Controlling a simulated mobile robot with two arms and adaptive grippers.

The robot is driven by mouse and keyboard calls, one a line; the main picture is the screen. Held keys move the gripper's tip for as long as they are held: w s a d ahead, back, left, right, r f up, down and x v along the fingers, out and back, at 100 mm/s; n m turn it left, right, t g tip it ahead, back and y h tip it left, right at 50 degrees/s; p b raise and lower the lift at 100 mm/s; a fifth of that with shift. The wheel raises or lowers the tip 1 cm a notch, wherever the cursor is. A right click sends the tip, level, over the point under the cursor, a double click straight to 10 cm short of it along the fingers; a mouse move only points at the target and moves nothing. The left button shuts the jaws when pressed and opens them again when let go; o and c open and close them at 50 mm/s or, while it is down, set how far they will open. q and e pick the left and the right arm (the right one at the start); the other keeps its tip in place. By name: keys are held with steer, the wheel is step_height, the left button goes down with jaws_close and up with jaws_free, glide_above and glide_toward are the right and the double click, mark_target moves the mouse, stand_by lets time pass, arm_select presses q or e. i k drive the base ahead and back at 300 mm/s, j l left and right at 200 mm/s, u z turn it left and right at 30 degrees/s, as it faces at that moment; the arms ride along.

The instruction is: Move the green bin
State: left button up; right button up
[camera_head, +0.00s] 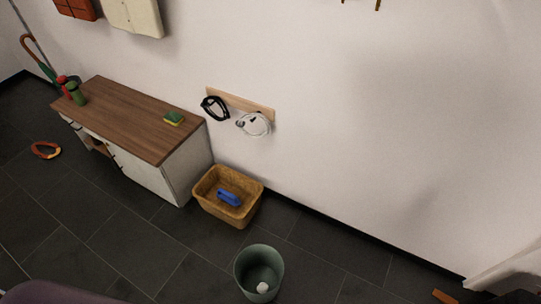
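The green bin (246,284) stands on the dark tiled floor at the bottom centre of the head view. It is a round, grey-green, open-topped bin and appears upright. A small white object (262,287) lies inside it. The lower edge of the bin is close to the bottom of the picture. Neither of my grippers shows in this view.
A tan basket (213,208) holding a blue object (228,197) stands behind the bin by the wall. A wood-topped cabinet (125,113) stands to its left. Tiles left of the bin are clear.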

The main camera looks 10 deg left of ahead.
mark_target(257, 264)
steer(key=k+l, duration=0.15)
steer(key=k, duration=0.25)
steer(key=k+l, duration=0.15)
steer(key=k, duration=0.3)
steer(key=k+l, duration=0.15)
steer(key=k, duration=0.25)
steer(key=k+l, duration=0.2)
steer(key=k, duration=0.25)
